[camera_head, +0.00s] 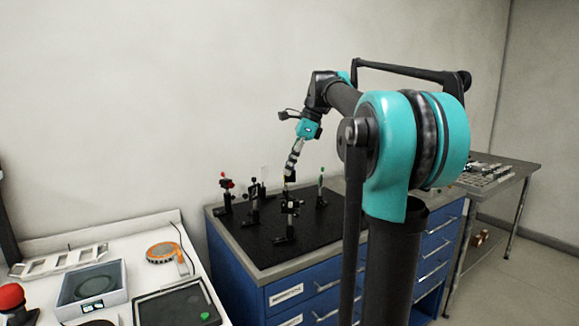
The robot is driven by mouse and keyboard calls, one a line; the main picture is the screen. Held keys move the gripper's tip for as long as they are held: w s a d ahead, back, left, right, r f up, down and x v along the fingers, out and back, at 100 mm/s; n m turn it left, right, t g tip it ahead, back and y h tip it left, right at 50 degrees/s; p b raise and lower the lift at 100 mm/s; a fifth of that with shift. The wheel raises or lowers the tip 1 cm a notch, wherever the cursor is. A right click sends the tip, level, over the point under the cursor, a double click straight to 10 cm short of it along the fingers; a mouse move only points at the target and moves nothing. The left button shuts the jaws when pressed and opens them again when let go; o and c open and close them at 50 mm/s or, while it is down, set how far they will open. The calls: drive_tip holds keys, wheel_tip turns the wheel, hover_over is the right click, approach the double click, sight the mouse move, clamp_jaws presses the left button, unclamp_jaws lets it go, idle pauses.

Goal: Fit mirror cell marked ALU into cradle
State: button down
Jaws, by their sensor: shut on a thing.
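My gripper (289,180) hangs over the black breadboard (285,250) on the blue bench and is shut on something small. What it holds is too small to make out, and no ALU marking can be read. Just below the fingertips is a dark post-mounted holder (291,206) that stands on the breadboard. I cannot tell whether this is the cradle, or whether the held thing touches it.
Other post mounts stand left of the gripper, one with a red top (227,184). A green-tipped post (321,187) stands to the right. A white table (150,226) at left holds trays and an orange round item (163,252). The breadboard's front is clear.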

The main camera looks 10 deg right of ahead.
sight(290, 181)
drive_tip(key=shift+f, duration=2.35)
drive_tip(key=shift+f, duration=0.55)
drive_tip(key=shift+f, duration=0.35)
drive_tip(key=shift+f, duration=0.1)
drive_tip(key=shift+r, duration=0.8)
drive_tip(key=shift+f, duration=0.3)
drive_tip(key=shift+f, duration=0.35)
drive_tip(key=shift+f, duration=0.15)
drive_tip(key=shift+r, duration=0.8)
